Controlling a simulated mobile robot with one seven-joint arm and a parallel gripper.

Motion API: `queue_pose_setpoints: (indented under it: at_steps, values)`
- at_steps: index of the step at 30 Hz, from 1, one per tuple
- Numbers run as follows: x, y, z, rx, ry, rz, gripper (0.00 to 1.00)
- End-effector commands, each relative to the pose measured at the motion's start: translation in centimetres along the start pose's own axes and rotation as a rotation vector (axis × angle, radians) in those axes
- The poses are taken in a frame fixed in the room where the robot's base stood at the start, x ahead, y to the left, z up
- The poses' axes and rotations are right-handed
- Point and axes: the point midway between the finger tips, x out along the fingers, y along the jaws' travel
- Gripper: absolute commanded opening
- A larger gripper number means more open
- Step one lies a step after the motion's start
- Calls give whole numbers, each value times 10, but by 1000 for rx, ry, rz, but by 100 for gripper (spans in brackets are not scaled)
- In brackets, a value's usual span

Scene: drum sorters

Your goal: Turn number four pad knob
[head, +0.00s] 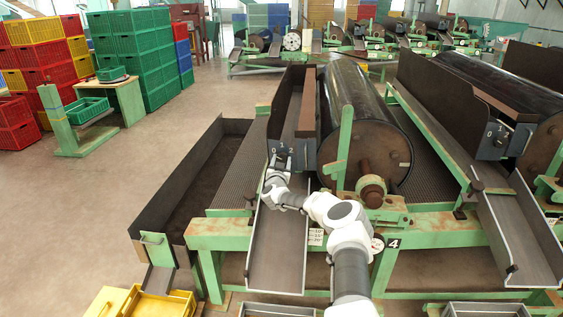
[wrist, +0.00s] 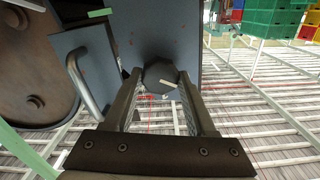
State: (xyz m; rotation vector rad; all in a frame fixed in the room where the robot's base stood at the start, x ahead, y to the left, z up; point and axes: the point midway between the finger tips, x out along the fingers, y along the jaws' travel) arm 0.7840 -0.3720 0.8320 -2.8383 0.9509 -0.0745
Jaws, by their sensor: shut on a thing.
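The dark, many-sided pad knob (wrist: 160,73) sits on a blue-grey panel (wrist: 120,50) in the wrist view, with a pale pointer mark on its lower right. My gripper (wrist: 160,80) has one finger on each side of the knob and is shut on it. In the head view my gripper (head: 277,168) reaches up to the dial panel (head: 284,153) marked 0, 1 and 2, on the front of the drum sorter. My gripper mostly hides the knob there. The number 4 sign (head: 393,244) is on this machine's green frame, beside my arm.
The large black drum (head: 355,110) is right of the panel. A sloping metal chute (head: 277,245) lies below my gripper. A second sorter with its own dial (head: 501,137) stands at right. In the wrist view, a metal handle (wrist: 85,88) is left of the fingers.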

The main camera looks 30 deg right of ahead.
Motion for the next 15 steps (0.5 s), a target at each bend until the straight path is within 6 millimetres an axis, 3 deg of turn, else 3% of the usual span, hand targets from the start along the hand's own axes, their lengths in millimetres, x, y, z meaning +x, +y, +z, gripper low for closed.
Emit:
queue_pose_setpoints:
  at_steps: [15]
  values:
    - [0,-1,2,100,3,-3,0]
